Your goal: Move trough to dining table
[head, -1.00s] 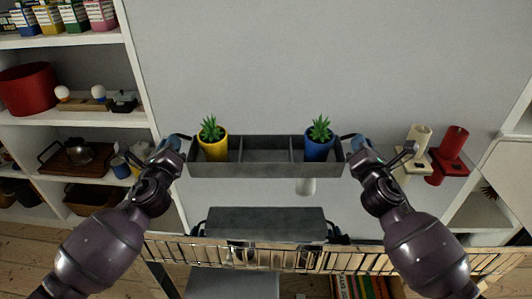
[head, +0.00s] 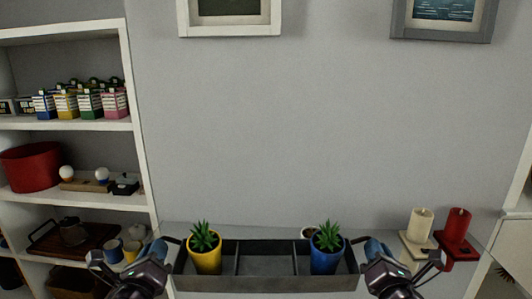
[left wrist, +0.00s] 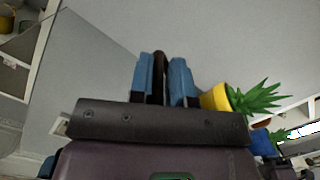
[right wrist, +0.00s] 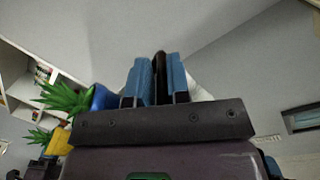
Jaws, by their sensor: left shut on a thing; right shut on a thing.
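The dark grey trough (head: 265,266) is held level in front of me in the head view. It has three compartments. A yellow pot with a green plant (head: 205,252) stands in its left compartment and a blue pot with a green plant (head: 326,250) in its right one. The middle compartment is empty. My left gripper (head: 162,250) is shut on the trough's left handle, and the dark handle (left wrist: 159,78) shows between its blue fingers in the left wrist view. My right gripper (head: 368,248) is shut on the right handle, also seen in the right wrist view (right wrist: 159,78). No dining table shows.
White shelves (head: 140,125) with cartons, a red pot (head: 30,166) and other items stand at left. A cream candle (head: 420,224) and a red candle (head: 457,226) are at right. A grey wall with framed pictures is ahead.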

